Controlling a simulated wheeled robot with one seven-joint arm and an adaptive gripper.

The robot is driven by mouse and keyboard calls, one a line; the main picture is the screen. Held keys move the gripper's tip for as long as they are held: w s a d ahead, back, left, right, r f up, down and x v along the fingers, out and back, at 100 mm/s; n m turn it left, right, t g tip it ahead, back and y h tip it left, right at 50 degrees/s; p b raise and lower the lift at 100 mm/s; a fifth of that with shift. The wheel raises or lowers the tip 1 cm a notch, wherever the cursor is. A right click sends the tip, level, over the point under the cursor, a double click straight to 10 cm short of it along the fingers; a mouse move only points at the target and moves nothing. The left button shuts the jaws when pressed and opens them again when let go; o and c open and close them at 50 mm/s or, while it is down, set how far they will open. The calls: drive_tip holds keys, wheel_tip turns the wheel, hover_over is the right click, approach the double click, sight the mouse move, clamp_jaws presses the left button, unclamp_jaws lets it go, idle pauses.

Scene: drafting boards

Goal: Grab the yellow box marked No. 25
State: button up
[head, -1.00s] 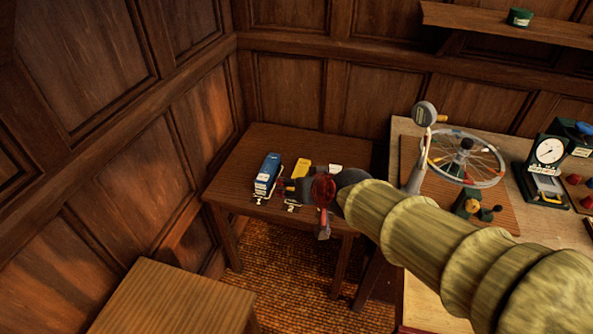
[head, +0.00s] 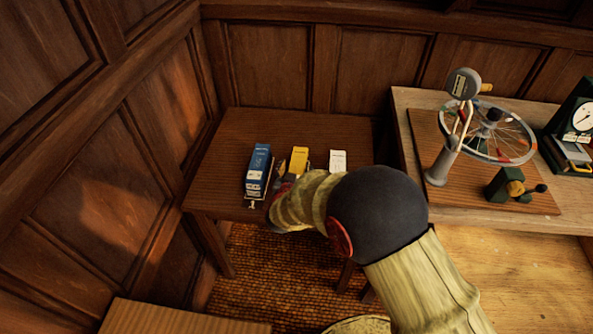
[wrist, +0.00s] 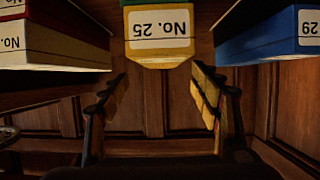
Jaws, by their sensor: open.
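The yellow box marked No. 25 (head: 299,158) stands on the small dark wooden table, between a blue box and a white one. In the wrist view the yellow box (wrist: 160,50) shows at the top middle, its white label upside down. My gripper (wrist: 158,95) is open and empty, one finger to each side below the box in that picture. The box lies beyond the fingertips, roughly centred on the gap.
The blue box (head: 258,170), marked 29 in the wrist view (wrist: 265,42), stands left of the yellow one. The white box (head: 338,160) stands to its right. The dark table (head: 225,150) touches the panelled corner. A workbench with a spoked wheel (head: 490,130) stands at the right.

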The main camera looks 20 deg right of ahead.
sight(297, 166)
drive_tip(key=w+f+b, duration=0.1)
drive_tip(key=w+d+f+b, duration=0.1)
drive_tip(key=w+f, duration=0.1)
drive_tip(key=shift+b, duration=0.4)
drive_tip(key=shift+w+d, duration=0.25)
drive_tip(key=shift+w, duration=0.25)
drive_tip(key=shift+c, duration=1.4)
drive_tip(key=c, duration=1.1)
drive_tip(key=shift+c, duration=0.3)
